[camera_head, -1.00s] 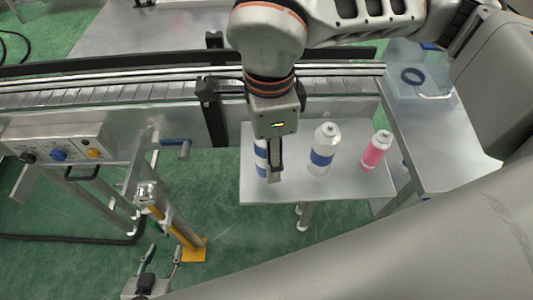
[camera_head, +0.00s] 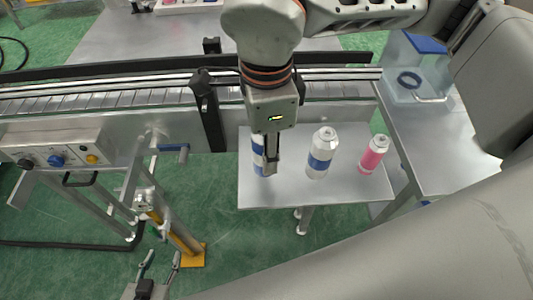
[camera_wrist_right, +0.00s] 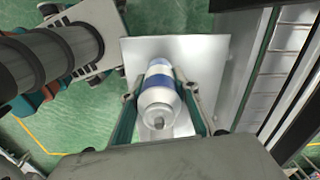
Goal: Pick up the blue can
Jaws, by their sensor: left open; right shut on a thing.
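A white can with a blue band (camera_head: 258,160) stands upright at the left end of the small metal table (camera_head: 300,196). My right gripper (camera_head: 272,160) comes down over it from above and partly hides it. In the right wrist view the can (camera_wrist_right: 160,84) sits between the two fingers of the right gripper (camera_wrist_right: 161,94), which are shut on its sides. I cannot tell whether its base touches the table. A second blue-banded can (camera_head: 321,155) stands to the right, apart from the gripper. My left gripper (camera_head: 161,262) is open and empty, low at the left above the floor.
A pink can (camera_head: 373,155) stands at the table's right side. The conveyor (camera_head: 120,96) runs behind the table, with a black post (camera_head: 208,110) close to my right gripper. A control box (camera_head: 60,148) is at the left. A metal bench (camera_head: 425,150) is at the right.

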